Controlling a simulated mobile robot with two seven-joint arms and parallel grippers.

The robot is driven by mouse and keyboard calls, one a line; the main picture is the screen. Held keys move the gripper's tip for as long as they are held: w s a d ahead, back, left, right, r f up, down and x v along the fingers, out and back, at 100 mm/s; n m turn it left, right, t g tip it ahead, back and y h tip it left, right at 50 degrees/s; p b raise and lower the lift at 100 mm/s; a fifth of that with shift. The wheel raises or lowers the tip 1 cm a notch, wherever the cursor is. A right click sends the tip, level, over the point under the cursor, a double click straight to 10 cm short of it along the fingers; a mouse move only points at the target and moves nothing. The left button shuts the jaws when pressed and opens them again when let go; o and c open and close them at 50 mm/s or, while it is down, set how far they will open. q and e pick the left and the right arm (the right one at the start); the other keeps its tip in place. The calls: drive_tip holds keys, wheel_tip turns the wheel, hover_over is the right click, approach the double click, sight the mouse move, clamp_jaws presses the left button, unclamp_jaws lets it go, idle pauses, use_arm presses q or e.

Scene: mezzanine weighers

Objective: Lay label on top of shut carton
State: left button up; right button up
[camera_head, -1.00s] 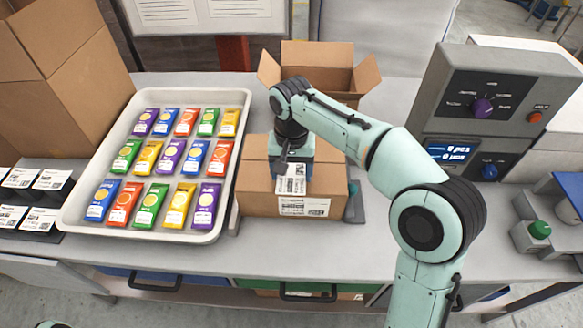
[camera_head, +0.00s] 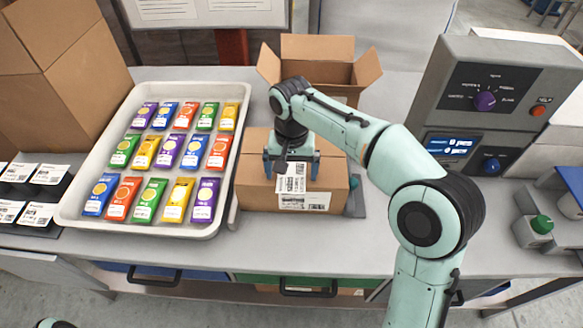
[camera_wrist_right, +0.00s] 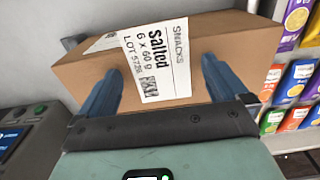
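The shut brown carton (camera_head: 255,196) stands on the bench just right of the tray of bars. It also fills the upper part of the right wrist view (camera_wrist_right: 205,40). The white printed label (camera_head: 291,184) lies on top of the carton near its front edge. In the wrist view the label (camera_wrist_right: 150,65) reads "Salted" and lies between the fingers. My right gripper (camera_head: 291,170) is open above the carton top, its two fingers spread either side of the label and apart from it. My left gripper is not in view.
A white tray (camera_head: 69,208) of colourful bars stands left of the carton. An open empty carton (camera_head: 318,47) is behind. A grey control box (camera_head: 465,75) stands right.

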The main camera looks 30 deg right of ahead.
use_arm(q)
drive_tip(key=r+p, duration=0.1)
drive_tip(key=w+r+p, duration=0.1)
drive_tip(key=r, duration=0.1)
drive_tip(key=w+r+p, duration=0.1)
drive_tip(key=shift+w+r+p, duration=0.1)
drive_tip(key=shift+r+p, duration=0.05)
drive_tip(key=shift+p, duration=0.2)
use_arm(e)
wheel_tip(320, 180, up, 13)
drive_tip(key=shift+r, duration=0.2)
